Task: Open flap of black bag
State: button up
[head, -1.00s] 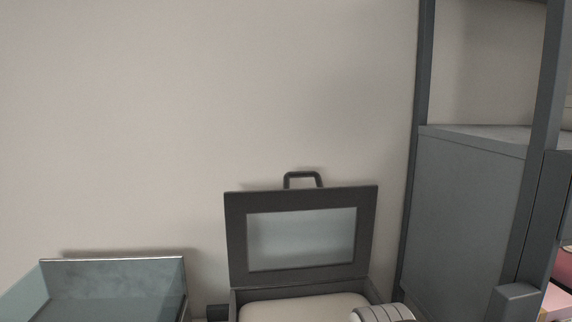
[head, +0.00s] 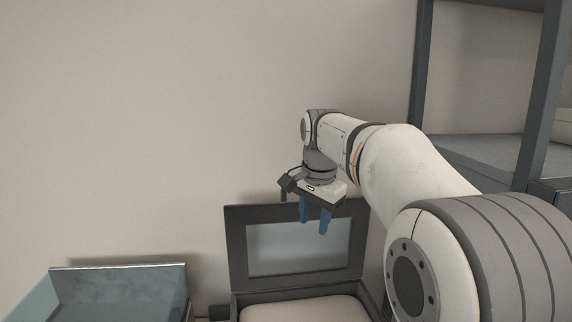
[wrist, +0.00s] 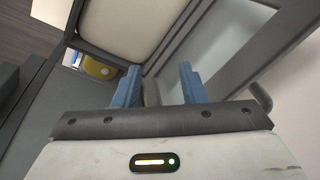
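The black bag looks like a dark, box-like case. Its framed flap (head: 237,245) stands upright at the back in the head view, with a pale pane in the middle. A cream pad (head: 300,311) fills the case below it. My gripper (head: 314,220) is in front of or above the flap's top edge, its two blue fingers pointing down and apart, with nothing seen held. The flap's handle is hidden in the head view. In the wrist view, the flap (wrist: 205,62) and cream pad (wrist: 118,25) lie beyond the fingers, and a dark knob-like part, perhaps the handle, shows at right.
A bluish open tray (head: 120,290) stands to the left of the case. A grey shelf unit (head: 490,148) rises at the right, behind my arm. A plain wall is behind the case. A small yellow item (wrist: 97,68) shows in the wrist view.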

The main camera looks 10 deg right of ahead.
jog(key=w+r+m+p, duration=0.6)
jog(key=w+r+m, duration=0.2)
jog(key=w+r, duration=0.45)
jog(key=x, duration=0.6)
jog(key=w+b+x, duration=0.1)
jog(key=x, duration=0.3)
jog(key=shift+w+r, duration=0.1)
jog(key=shift+r, duration=0.05)
jog(key=shift+c, duration=0.5)
grip_shut()
